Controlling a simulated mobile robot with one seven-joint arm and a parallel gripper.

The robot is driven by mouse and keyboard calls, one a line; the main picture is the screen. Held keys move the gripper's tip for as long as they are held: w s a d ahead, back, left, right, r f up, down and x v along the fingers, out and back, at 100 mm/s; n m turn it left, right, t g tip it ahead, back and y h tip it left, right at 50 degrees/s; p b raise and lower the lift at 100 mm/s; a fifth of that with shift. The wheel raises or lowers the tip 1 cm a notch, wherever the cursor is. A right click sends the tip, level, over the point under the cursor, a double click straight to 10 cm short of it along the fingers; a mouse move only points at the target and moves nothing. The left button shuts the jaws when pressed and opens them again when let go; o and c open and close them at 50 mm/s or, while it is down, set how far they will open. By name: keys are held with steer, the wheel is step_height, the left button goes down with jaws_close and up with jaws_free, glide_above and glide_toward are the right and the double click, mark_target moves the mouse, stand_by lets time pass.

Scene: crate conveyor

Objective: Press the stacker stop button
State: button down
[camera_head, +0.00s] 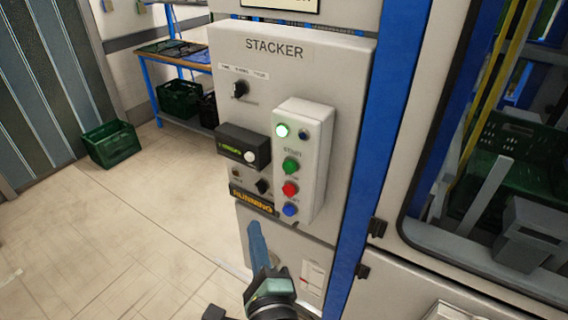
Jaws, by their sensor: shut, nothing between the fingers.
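The STACKER panel (222,60) is a light grey cabinet front in the middle of the view. A white button box (318,140) sticks out from its right side. On the box, the red button (290,188) sits between a green button (291,166) above and a blue button (290,210) below. The small labels are too blurred to read fully.
A black display unit (232,140), knobs and a yellow-lettered sign (252,202) sit left of the box. A blue post (390,110) and a windowed enclosure stand right. A green crate (110,143) is on the floor at left. The floor between is clear.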

mark_target(288, 191)
steer(key=m+p, duration=0.1)
steer(key=s+p, duration=0.1)
steer(key=p, duration=0.1)
steer(key=s+r+m+p, duration=0.1)
steer(key=shift+s+a+r+m+g, duration=0.1)
steer(key=shift+a+m+g, duration=0.2)
steer(key=shift+g, duration=0.1)
steer(key=w+d+b, duration=0.3)
steer(key=w+d, duration=0.2)
steer(key=w, duration=0.2)
steer(key=shift+w, duration=0.15)
steer(key=shift+w+d+b, duration=0.1)
steer(key=shift+d+b, duration=0.1)
steer(key=shift+b, duration=0.1)
stand_by(1.9)
steer(key=shift+w+d, duration=0.15)
steer(key=shift+w, duration=0.1)
